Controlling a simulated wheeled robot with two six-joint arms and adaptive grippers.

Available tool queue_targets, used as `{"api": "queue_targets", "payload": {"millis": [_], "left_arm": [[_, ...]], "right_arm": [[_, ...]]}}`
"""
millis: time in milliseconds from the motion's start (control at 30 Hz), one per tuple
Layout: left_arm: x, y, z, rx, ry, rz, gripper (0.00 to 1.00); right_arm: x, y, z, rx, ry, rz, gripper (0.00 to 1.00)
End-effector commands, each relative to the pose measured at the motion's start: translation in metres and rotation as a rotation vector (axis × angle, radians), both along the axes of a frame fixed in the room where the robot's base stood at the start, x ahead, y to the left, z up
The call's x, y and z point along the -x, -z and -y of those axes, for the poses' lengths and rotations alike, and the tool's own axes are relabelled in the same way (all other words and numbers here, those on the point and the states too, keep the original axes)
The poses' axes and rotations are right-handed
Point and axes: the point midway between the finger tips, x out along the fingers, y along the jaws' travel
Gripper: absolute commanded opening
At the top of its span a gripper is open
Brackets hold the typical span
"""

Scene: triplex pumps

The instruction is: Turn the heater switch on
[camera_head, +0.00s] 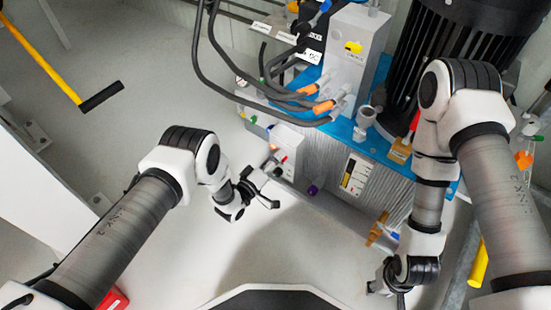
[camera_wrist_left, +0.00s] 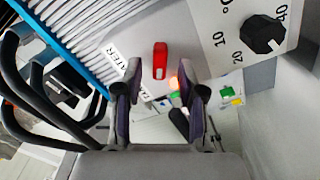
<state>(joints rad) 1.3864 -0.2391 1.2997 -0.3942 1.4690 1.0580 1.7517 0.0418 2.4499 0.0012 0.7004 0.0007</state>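The heater switch (camera_wrist_left: 160,60) is a small red rocker on a light panel, beside a white label (camera_wrist_left: 118,66) on which "ATER" can be read. In the left wrist view it lies just beyond and between my left fingertips. My left gripper (camera_wrist_left: 158,90) is open and empty, with a finger on each side and a gap to the switch. In the head view my left gripper (camera_head: 262,188) is just left of the control box, near a small red part (camera_head: 284,159). An orange glow (camera_wrist_left: 174,83) shows below the switch. My right gripper (camera_head: 388,285) points down, its fingers unclear.
A black temperature dial (camera_wrist_left: 263,34) sits on a plate right of the switch. Black hoses (camera_head: 210,60) and the blue-topped pump unit (camera_head: 345,130) are above the left gripper. A yellow-and-black bar (camera_head: 60,68) is at the upper left. Grey floor (camera_head: 170,255) is open below.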

Motion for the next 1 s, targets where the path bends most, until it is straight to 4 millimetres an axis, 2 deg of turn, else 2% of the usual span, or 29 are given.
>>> {"api": "queue_targets", "payload": {"millis": [167, 267, 600, 700, 1000], "left_arm": [[0.002, 0.000, -0.002, -0.001, 0.000, -0.001, 0.40], [0.012, 0.001, -0.009, -0.001, 0.000, -0.003, 0.40], [0.079, 0.001, -0.058, 0.000, -0.002, -0.005, 0.40], [0.091, 0.001, -0.067, -0.001, -0.001, -0.003, 0.40], [0.098, 0.000, -0.071, 0.000, 0.000, 0.000, 0.40]], "right_arm": [[0.000, 0.000, 0.000, 0.000, 0.000, 0.000, 0.40], [0.000, 0.000, 0.000, 0.000, 0.000, 0.000, 0.40], [0.000, 0.000, 0.000, 0.000, 0.000, 0.000, 0.40], [0.000, 0.000, 0.000, 0.000, 0.000, 0.000, 0.40], [0.000, 0.000, 0.000, 0.000, 0.000, 0.000, 0.40]]}}
